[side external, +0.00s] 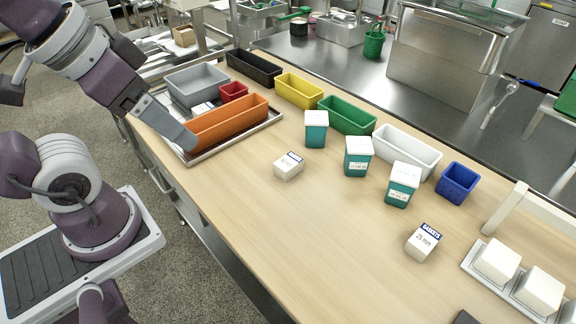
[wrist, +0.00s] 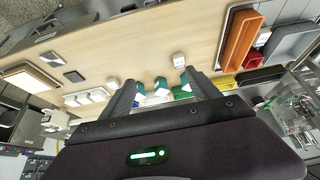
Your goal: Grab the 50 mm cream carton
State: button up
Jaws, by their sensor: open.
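A small cream carton (side external: 288,167) with a dark-blue label band sits on the wooden table left of the middle; its printing is too small to read surely. A second cream carton (side external: 423,242), nearer the front right, reads "GASKETS 25 mm". In the wrist view the first carton (wrist: 179,60) stands clear beyond the fingertips. My gripper (side external: 188,138) is open and empty, raised at the table's left side near the orange bin, apart from both cartons. Its two fingers also show in the wrist view (wrist: 160,78).
Several teal cartons with white lids (side external: 316,129) stand in a row behind the cream cartons. Black, yellow, green, white and blue bins (side external: 457,182) line the back. Table front is mostly clear.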

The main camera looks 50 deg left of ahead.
jog(key=m+t+h, duration=0.2)
jog(key=m+t, duration=0.2)
send_over(283, 165)
jog(key=s+d, duration=0.1)
jog(key=d, duration=0.2)
notch_tip(283, 165, down, 23)
jog(key=f, duration=0.1)
jog(key=f+n+t, duration=0.1)
jog(key=f, duration=0.1)
jog(key=f+t, duration=0.1)
jog(key=shift+s+f, duration=0.25)
jog(key=s+a+f+n+t+y, duration=0.1)
jog(key=s+a+f+n+y, duration=0.1)
jog(key=n, duration=0.1)
jog(key=shift+s+a+n+t+y, duration=0.15)
jog(key=shift+s+n+t+y, duration=0.15)
jog(key=shift+t+y, duration=0.1)
jog(key=x, duration=0.7)
jog(key=shift+a+f, duration=0.2)
jog(key=shift+f, duration=0.15)
jog(key=shift+s, duration=0.1)
jog(key=c, duration=1.4)
jog(key=shift+r, duration=0.1)
jog(key=shift+c, duration=0.2)
